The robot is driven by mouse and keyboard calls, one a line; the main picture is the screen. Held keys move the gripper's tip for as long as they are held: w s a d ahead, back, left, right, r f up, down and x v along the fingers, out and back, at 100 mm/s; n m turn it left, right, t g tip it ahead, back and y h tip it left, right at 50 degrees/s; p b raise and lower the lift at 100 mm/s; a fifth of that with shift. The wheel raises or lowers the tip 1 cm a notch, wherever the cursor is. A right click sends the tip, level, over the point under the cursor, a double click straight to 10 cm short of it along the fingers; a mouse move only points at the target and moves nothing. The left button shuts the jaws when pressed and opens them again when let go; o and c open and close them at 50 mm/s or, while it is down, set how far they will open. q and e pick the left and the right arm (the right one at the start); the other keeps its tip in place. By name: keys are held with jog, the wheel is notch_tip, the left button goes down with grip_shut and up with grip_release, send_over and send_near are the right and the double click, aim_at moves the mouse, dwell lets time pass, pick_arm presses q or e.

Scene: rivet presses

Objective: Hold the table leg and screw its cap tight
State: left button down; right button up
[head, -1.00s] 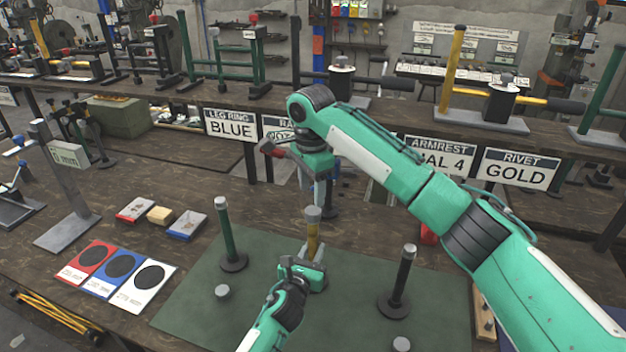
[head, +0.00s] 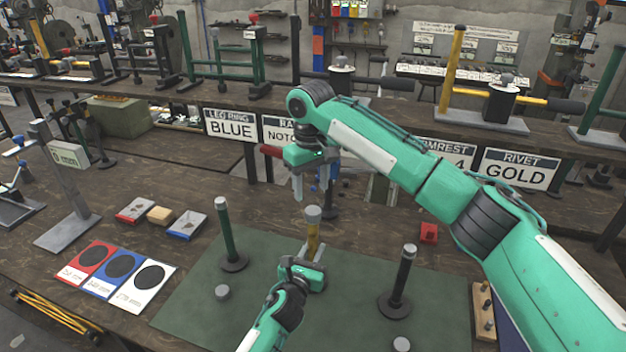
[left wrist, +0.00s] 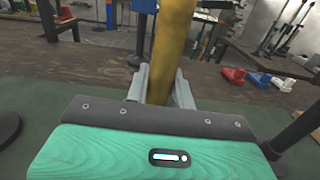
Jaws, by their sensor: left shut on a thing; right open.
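The yellow table leg (head: 313,238) stands upright on the green mat (head: 225,270), with a grey cap (head: 313,214) on its top. My left gripper (head: 308,255) is shut on the leg low down; in the left wrist view the grey fingers (left wrist: 160,84) close around the yellow leg (left wrist: 172,45). My right gripper (head: 311,182) is open, its fingers pointing down, above and a little behind the cap, apart from it. The cap is out of the left wrist view. I cannot tell how tightly it sits.
A green leg (head: 226,232) stands left on the mat and a black leg (head: 403,275) stands right. A loose grey cap (head: 222,292) lies at front left, another (head: 401,344) at front right. A red block (head: 429,233) sits behind. Sign cards (head: 121,265) lie left.

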aim_at(313, 210)
jog(key=n, duration=0.6)
jog(key=shift+r+n, duration=0.15)
jog(key=shift+n, duration=0.15)
jog(key=n, duration=0.6)
jog(key=shift+r, duration=0.15)
jog(key=n, duration=0.6)
jog(key=shift+d+r+n, duration=0.15)
jog(key=shift+n, duration=0.15)
jog(key=n, duration=0.6)
jog(key=shift+r, duration=0.1)
jog(key=shift+f, duration=4.05)
jog(key=shift+c, duration=0.2)
